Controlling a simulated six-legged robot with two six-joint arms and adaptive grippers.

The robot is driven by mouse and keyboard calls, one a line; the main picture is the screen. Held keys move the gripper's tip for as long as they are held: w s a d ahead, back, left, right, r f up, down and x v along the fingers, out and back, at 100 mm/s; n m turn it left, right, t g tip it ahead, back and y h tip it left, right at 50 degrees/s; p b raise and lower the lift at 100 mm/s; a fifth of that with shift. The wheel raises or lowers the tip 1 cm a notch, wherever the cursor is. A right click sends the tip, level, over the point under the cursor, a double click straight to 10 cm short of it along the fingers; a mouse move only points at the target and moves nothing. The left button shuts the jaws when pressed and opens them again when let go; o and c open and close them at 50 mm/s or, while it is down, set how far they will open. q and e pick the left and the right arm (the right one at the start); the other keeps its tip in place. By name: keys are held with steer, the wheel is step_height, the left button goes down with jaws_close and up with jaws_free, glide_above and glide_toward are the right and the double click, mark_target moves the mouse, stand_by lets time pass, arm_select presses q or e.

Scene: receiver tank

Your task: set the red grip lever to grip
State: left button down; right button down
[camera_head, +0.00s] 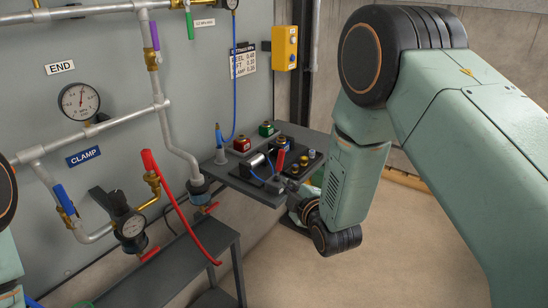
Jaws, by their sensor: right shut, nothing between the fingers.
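A small red lever (281,159) stands upright on the dark control shelf (245,188) against the wall. I take it for the red grip lever; its marking is too small to read. My right gripper (284,186) is at the front edge of the shelf, just below the lever in the picture. It is shut with nothing held. The lever's base is partly hidden, so I cannot tell whether the gripper touches it. Only parts of my left arm show at the left edge; its gripper is out of view.
Red (242,144) and green (266,129) blocks and several small fittings crowd the shelf. A red hose (178,205) hangs left of it. A pressure gauge (79,101) and pipes cover the wall. A lower grey bench (180,262) stands in front.

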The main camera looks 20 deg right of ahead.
steer(key=w+r+n, duration=0.1)
steer(key=n, duration=0.1)
glide_toward(281, 162)
steer(key=w+a, duration=0.3)
steer(key=a, duration=0.1)
steer(key=w+d, duration=0.1)
steer(key=w+b, duration=0.1)
steer(key=w, duration=0.1)
steer(key=shift+d+f+n+t, duration=0.1)
steer(key=shift+d+n+t, duration=0.2)
steer(key=shift+d+t, duration=0.1)
steer(key=shift+w+d+f, duration=0.25)
steer(key=shift+w+d, duration=0.1)
steer(key=shift+w, duration=0.05)
steer(key=shift+r, duration=0.1)
